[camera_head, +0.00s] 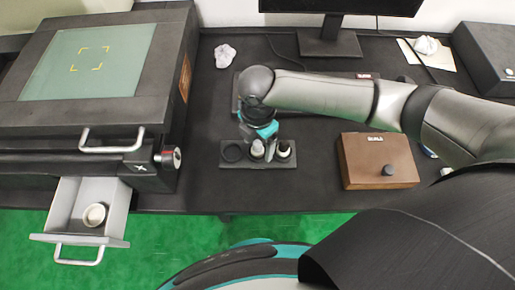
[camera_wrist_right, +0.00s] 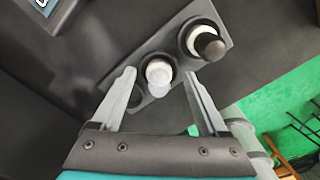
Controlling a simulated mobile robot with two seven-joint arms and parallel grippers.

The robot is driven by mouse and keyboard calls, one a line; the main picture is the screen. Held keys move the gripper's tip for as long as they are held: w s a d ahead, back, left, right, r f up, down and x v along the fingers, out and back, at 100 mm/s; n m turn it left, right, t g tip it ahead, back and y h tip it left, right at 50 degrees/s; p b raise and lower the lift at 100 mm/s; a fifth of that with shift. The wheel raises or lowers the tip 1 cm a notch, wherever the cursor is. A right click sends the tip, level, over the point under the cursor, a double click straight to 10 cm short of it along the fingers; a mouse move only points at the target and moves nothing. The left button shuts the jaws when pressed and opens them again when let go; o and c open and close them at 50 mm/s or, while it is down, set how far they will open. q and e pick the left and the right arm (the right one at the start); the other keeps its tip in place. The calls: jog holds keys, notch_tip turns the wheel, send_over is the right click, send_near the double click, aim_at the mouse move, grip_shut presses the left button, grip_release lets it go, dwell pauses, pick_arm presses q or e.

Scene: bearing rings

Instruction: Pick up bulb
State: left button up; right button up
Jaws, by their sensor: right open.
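The bulb (camera_head: 257,149) looks like a small white piece with a pale, translucent end. It stands in the middle hole of a dark rack (camera_head: 231,162) on the table. In the right wrist view the bulb (camera_wrist_right: 160,72) shows between the fingertips of my right gripper (camera_wrist_right: 161,80), which is open, one finger on each side. I cannot tell whether either finger touches it. In the head view my right gripper (camera_head: 260,137) is over the rack, partly hiding the bulb. My left gripper is not in view.
A black-topped white bottle (camera_head: 284,150) stands in the rack's right hole, close to the bulb. The left hole (camera_head: 233,152) looks empty. A brown box (camera_head: 357,150) lies right. An open drawer (camera_head: 113,207) holding a ring (camera_head: 95,214) is at left.

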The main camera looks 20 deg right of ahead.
grip_shut()
dwell(0.6)
